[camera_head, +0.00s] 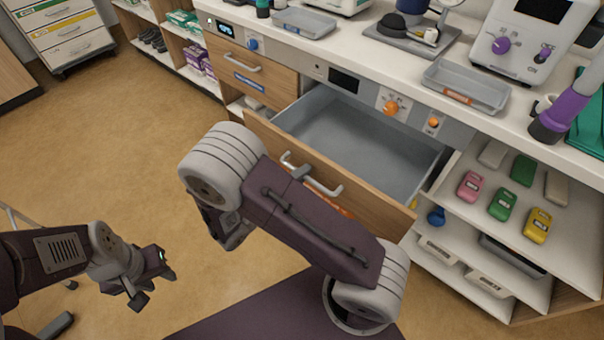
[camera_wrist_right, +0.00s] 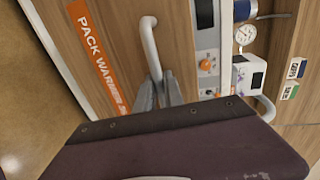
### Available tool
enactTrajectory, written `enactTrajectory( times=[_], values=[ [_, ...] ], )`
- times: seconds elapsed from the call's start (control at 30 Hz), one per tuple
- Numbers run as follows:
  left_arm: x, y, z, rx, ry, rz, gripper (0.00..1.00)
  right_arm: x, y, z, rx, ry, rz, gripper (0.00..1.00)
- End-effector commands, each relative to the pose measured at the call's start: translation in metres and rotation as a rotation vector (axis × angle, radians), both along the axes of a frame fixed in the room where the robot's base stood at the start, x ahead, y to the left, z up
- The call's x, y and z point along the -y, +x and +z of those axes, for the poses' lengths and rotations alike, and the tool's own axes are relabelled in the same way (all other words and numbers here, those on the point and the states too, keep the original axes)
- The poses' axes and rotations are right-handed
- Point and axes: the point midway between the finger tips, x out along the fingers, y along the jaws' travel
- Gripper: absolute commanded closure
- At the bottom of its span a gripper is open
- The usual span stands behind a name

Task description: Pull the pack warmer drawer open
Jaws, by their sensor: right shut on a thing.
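The pack warmer drawer (camera_head: 262,132) is pulled out from the counter, and its empty grey inside (camera_head: 365,143) shows. Its wooden front carries a pale bar handle (camera_head: 330,188), which also shows in the right wrist view (camera_wrist_right: 150,42) beside the orange "PACK WARMER" label (camera_wrist_right: 97,52). My right gripper (camera_head: 298,170) is shut on the handle; its fingers show at the bar in the right wrist view (camera_wrist_right: 158,90). My right arm hides part of the drawer front. My left gripper (camera_head: 152,284) is open and empty, over the floor at lower left.
A closed drawer (camera_head: 240,68) is left of the open one. Open shelves (camera_head: 515,230) with coloured packs stand to the right. The counter above holds trays (camera_head: 466,88) and a device with a purple knob (camera_head: 530,40). The floor (camera_head: 110,150) at left is clear.

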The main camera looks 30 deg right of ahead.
Motion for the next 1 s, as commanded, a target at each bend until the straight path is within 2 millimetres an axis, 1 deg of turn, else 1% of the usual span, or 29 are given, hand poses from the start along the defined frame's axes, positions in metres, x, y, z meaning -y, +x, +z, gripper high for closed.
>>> enactTrajectory(
  times=[0.17,0.3,0.43,0.53,0.77,0.8,1.0],
  values=[
    [0.0,0.0,0.002,0.0,0.0,0.0,0.64,-0.002,0.0,0.0,-0.002,0.002,0.001,1.0],
    [0.0,0.0,0.02,0.0,0.0,0.0,0.64,-0.023,-0.007,0.005,-0.002,0.003,0.006,1.0],
    [0.0,0.0,0.028,0.0,0.0,0.0,0.64,-0.039,-0.015,0.002,-0.002,0.004,0.004,1.0],
    [0.0,0.0,0.028,0.0,0.0,0.0,0.64,-0.043,-0.017,0.0,-0.001,0.003,0.002,1.0],
    [0.0,0.0,0.027,0.0,0.0,0.0,0.64,-0.042,-0.017,-0.001,-0.001,0.003,0.001,1.0],
    [0.0,0.0,0.027,0.0,0.0,0.0,0.64,-0.042,-0.017,-0.001,-0.001,0.003,0.001,0.79],
    [0.0,0.0,0.027,0.0,0.0,0.0,0.64,-0.042,-0.018,-0.001,-0.001,0.002,0.0,0.78]
  ],
)
